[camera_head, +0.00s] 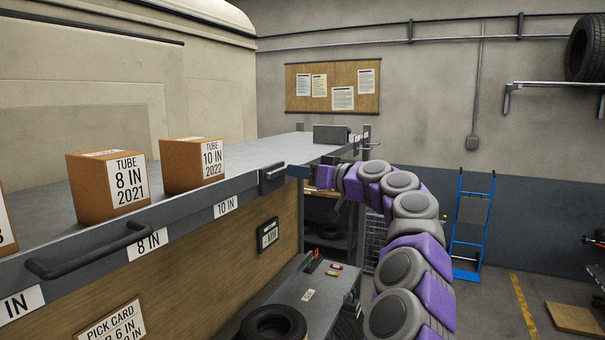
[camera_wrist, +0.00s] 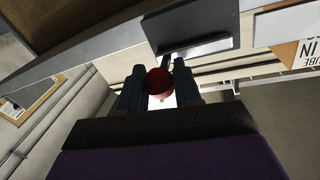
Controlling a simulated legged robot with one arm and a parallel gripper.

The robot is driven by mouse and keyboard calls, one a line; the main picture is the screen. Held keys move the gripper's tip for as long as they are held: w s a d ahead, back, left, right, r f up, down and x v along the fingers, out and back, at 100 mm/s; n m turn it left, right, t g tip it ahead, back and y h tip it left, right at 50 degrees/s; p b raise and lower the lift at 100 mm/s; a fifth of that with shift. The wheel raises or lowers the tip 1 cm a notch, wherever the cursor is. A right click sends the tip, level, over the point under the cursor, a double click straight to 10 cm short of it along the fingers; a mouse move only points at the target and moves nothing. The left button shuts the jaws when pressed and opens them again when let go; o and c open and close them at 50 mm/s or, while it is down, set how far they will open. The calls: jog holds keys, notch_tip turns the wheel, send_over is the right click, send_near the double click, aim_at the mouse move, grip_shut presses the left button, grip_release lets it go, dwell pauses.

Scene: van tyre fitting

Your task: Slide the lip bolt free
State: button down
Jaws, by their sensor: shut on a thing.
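The lip bolt's dark housing (camera_head: 271,179) sits on the front lip of the grey shelf, just right of the "10 IN" label. In the wrist view the dark housing (camera_wrist: 190,30) is at the top, with a round red knob (camera_wrist: 157,81) below it. My gripper (camera_head: 293,172) reaches the housing from the right. In the wrist view its two dark fingers stand on either side of the red knob, and the gripper is shut on it. The knob is hidden in the head view. How far the bolt is drawn cannot be told.
The shelf (camera_head: 250,158) carries a "TUBE 8 IN" box (camera_head: 96,190) and a "TUBE 10 IN" box (camera_head: 185,168). A black handle (camera_head: 90,262) juts from the lip at left. A lower bench (camera_head: 318,290) and a tyre (camera_head: 273,322) are below.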

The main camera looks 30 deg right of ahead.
jog(key=c, duration=1.2)
grip_release()
jog(key=shift+a+r, duration=0.1)
jog(key=shift+a, duration=0.1)
jog(key=shift+o, duration=0.6)
jog(key=shift+w+a, duration=0.15)
jog(key=shift+w, duration=0.05)
jog(key=shift+o, duration=1.4)
jog(key=shift+d+f, duration=0.2)
jog(key=shift+d, duration=0.75)
jog(key=shift+s+a+r, duration=0.1)
jog(key=shift+s+a, duration=0.05)
jog(key=shift+a, duration=0.4)
jog(key=b+v, duration=0.4)
jog(key=v, duration=1.3)
jog(key=shift+d, duration=0.35)
jog(key=shift+a, duration=0.15)
